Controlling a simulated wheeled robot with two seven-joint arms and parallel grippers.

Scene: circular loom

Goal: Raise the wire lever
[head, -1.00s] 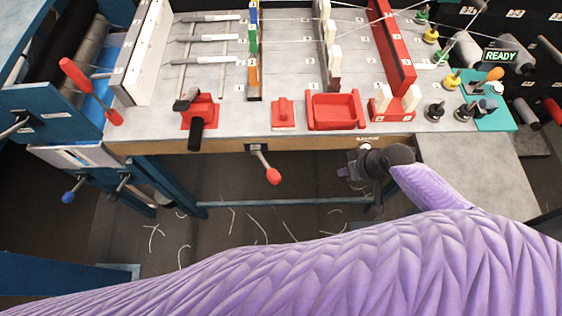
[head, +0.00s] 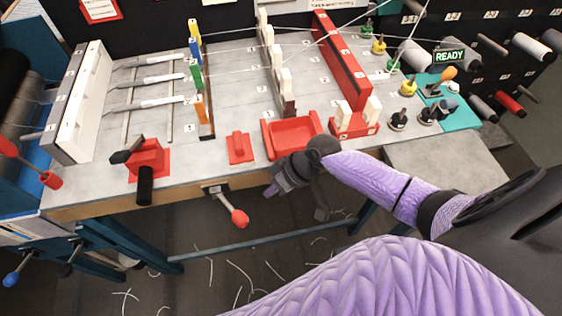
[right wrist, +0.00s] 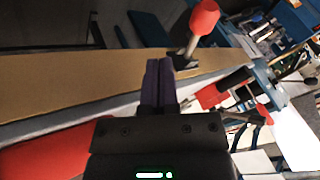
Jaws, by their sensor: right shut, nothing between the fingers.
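A lever with a red knob (head: 239,217) and a metal stem sticks out and down from a bracket on the table's front edge; I take it as the wire lever. In the right wrist view its red knob (right wrist: 204,19) is beyond the fingertips, up and to the right. My right gripper (head: 270,191) is to the right of the lever at the front edge, apart from it. Its dark fingers (right wrist: 158,62) are together and empty in the right wrist view. My left gripper is not in view.
A red tray (head: 291,135), a small red block (head: 240,148) and a red clamp (head: 148,158) with a black handle stand along the table's front. Another red-handled lever (head: 28,163) is at far left. Below the front edge is open space above a blue crossbar (head: 260,239).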

